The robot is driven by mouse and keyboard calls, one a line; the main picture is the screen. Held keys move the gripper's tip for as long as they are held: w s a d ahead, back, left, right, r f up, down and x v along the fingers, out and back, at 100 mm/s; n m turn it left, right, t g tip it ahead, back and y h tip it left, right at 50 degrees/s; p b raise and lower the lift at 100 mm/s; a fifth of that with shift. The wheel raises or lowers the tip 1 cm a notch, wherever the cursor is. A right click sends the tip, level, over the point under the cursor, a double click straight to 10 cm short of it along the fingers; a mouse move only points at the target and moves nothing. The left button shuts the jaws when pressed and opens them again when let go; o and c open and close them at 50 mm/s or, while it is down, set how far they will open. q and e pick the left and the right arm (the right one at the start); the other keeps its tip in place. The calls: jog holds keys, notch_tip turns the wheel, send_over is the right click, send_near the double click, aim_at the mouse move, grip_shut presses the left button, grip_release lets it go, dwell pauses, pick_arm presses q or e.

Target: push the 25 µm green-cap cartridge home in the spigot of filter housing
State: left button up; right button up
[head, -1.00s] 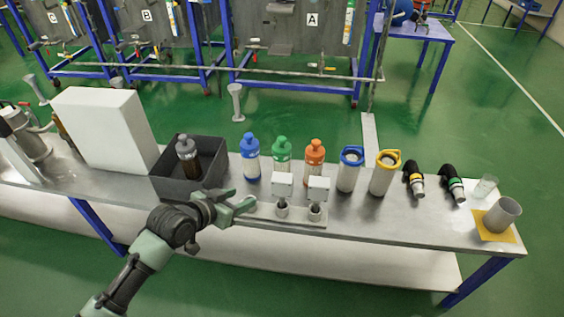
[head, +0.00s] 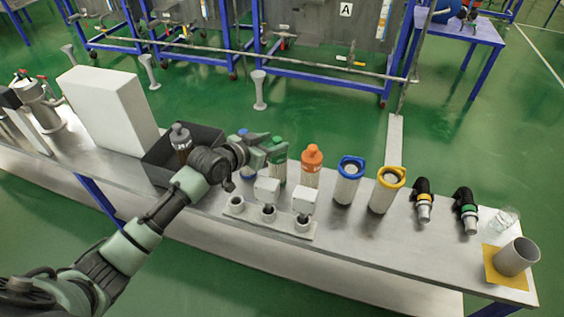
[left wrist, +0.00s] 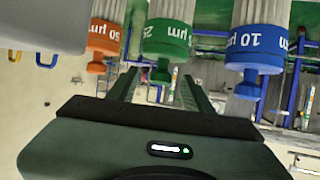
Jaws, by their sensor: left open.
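The green-cap cartridge (head: 279,172), marked 25 µm, stands upright on the bench between the blue-cap cartridge (head: 247,171) and the orange-cap one (head: 312,162). My left gripper (head: 272,146) is open beside its cap and partly hides it and the blue one. In the left wrist view the green cap (left wrist: 165,42) appears upside down, its knob between my open fingertips (left wrist: 158,85); contact cannot be told. Two clear upright housings, one with a blue collar (head: 351,162) and one with a yellow collar (head: 391,176), stand to the right. Their spigots are not clear. My right gripper is not in view.
A plate with ports and white blocks (head: 267,190) lies in front of the cartridges. A black tray (head: 152,170) holding a dark bottle (head: 180,140) is at left. Black fittings (head: 422,200) and a grey cup (head: 516,256) are at right.

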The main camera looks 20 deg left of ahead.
pick_arm(q)
jog(key=shift+w+d+f, duration=0.15)
jog(key=shift+w+f, duration=0.05)
jog(key=shift+w, duration=0.3)
jog(key=b+x, duration=0.1)
jog(key=x, duration=0.2)
jog(key=shift+w+d, duration=0.2)
jog(key=shift+w, duration=0.1)
jog(key=shift+w+f, duration=0.1)
jog(key=shift+w, duration=0.1)
grip_shut()
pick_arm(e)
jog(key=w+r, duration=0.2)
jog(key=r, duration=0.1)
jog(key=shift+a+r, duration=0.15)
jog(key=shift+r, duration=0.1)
